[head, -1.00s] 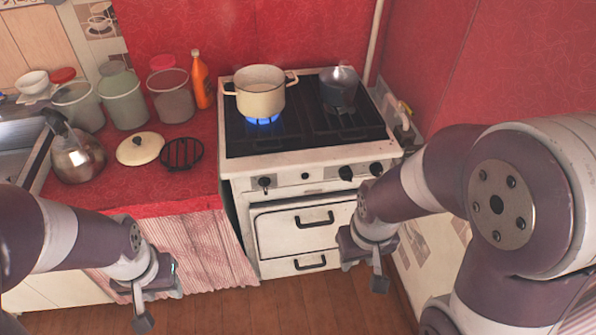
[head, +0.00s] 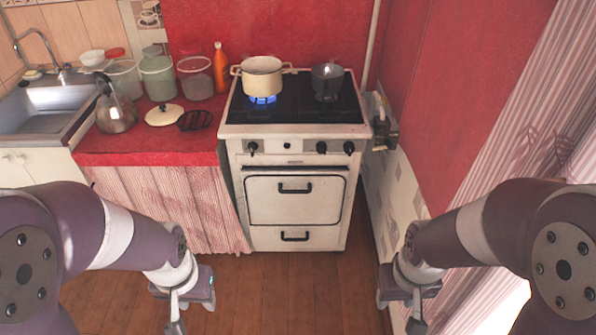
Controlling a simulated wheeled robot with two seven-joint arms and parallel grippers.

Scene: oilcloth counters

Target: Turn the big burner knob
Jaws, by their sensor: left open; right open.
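The white stove (head: 297,205) stands ahead of me with a row of black knobs on its front panel. One knob (head: 253,147) is at the left, and two knobs, a middle one (head: 321,147) and a right one (head: 349,147), are at the right. I cannot tell which is the biggest. A blue flame (head: 263,99) burns under the cream pot (head: 262,77). My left gripper (head: 188,308) is open and empty, low in front of the counter. My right gripper (head: 411,307) is open and empty, low at the right. Both are well short of the knobs.
A dark grey pot (head: 327,82) stands on the right side of the cooktop. The red counter (head: 150,147) at the left holds a kettle (head: 115,112), jars, a lid and an orange bottle (head: 220,68). The wooden floor (head: 290,290) before the stove is clear. A wall closes the right side.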

